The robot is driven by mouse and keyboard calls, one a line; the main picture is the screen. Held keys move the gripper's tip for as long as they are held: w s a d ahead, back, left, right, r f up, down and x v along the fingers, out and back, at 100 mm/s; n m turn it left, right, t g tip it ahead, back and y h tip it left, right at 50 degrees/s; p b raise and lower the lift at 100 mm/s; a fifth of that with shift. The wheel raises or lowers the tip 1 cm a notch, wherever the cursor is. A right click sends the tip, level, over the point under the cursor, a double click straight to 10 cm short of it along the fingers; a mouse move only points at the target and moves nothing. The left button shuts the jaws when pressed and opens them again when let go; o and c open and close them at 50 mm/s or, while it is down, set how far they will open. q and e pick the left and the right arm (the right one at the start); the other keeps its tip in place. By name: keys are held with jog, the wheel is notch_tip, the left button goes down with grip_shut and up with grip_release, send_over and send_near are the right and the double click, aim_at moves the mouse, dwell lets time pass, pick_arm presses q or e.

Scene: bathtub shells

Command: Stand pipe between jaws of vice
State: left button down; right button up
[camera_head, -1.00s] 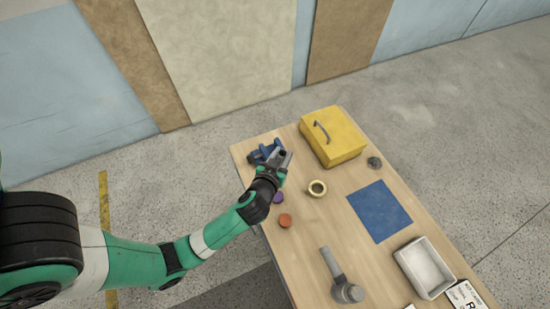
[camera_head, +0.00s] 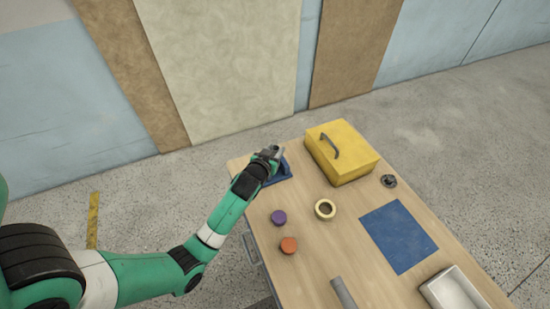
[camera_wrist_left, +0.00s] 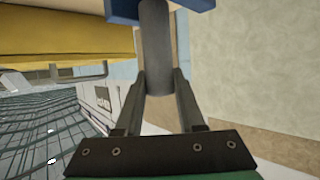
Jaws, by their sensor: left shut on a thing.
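My left gripper (camera_head: 270,153) is at the back left corner of the table, over the blue vice (camera_head: 282,174), and partly hides it. The gripper is shut on the grey pipe, which shows clearly in the left wrist view (camera_wrist_left: 156,45) between the fingertips (camera_wrist_left: 161,80). There the pipe's far end meets or overlaps a blue part at the top edge, which looks like the vice (camera_wrist_left: 165,9). I cannot tell whether the pipe is between the jaws or touching them. My right gripper is not in view.
A yellow toolbox (camera_head: 340,152) stands close to the right of the vice. A brass-coloured ring (camera_head: 325,209), a purple disc (camera_head: 279,217), an orange disc (camera_head: 288,245), a blue mat (camera_head: 399,237), a grey rod-like thing (camera_head: 343,293) and a pale tray (camera_head: 452,290) lie nearer.

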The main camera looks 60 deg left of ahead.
pick_arm(q)
jog(key=shift+a+f, duration=0.2)
jog(key=shift+f, duration=0.15)
jog(key=shift+f+b, duration=0.6)
jog(key=shift+f, duration=0.85)
jog(key=shift+f, duration=0.1)
jog(key=c, duration=0.5)
grip_release()
jog(key=shift+r, duration=0.2)
jog(key=p+v, duration=0.2)
jog(key=v, duration=1)
jog(key=shift+f+p, duration=0.1)
jog(key=shift+p, duration=0.2)
